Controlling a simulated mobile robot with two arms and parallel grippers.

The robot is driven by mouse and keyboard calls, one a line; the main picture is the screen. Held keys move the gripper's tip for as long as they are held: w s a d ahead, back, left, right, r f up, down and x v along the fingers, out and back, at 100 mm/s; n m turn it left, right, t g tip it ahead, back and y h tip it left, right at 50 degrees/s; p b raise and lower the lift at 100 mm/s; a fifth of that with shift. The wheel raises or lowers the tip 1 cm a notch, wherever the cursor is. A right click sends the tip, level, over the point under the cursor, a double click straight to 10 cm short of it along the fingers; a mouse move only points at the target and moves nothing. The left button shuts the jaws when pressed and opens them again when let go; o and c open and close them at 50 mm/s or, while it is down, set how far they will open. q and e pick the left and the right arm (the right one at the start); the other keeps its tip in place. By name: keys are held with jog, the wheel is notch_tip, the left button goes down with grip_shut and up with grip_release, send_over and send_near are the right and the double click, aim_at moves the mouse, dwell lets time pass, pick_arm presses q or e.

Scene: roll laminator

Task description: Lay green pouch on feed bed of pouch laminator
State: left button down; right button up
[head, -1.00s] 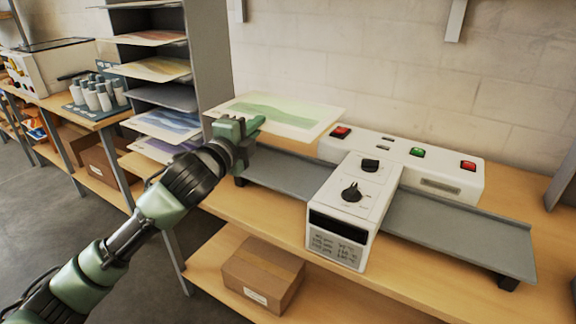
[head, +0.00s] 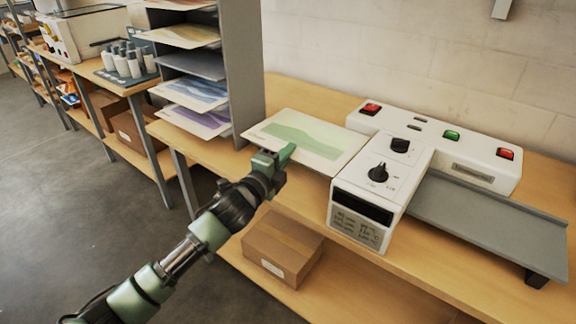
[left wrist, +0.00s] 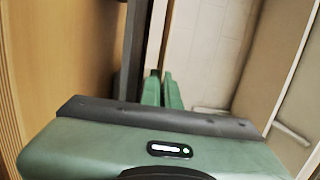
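The green pouch (head: 318,127), a pale sheet with a green wavy print, lies roughly level over the left side of the laminator (head: 372,205), with its right edge close to the white housing. It hides nearly all of the left feed bed; I cannot tell whether it touches the bed. My left gripper (head: 285,156) is at the pouch's near edge and appears shut on it. In the left wrist view the two green fingers (left wrist: 163,90) are close together, with a thin pale edge running on from between them. My right gripper is not in view.
The grey exit bed (head: 490,222) extends right of the housing. A shelf rack (head: 243,70) with several printed sheets stands left of the pouch. A cardboard box (head: 283,247) sits on the lower shelf. Bare bench top lies behind the pouch.

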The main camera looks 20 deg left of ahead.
pick_arm(q)
notch_tip(320, 180, down, 4)
jog(key=shift+r, duration=0.1)
jog(key=shift+f+b, duration=0.25)
jog(key=shift+b, duration=0.05)
jog(key=c, duration=1.7)
grip_release()
jog(key=shift+r, duration=0.15)
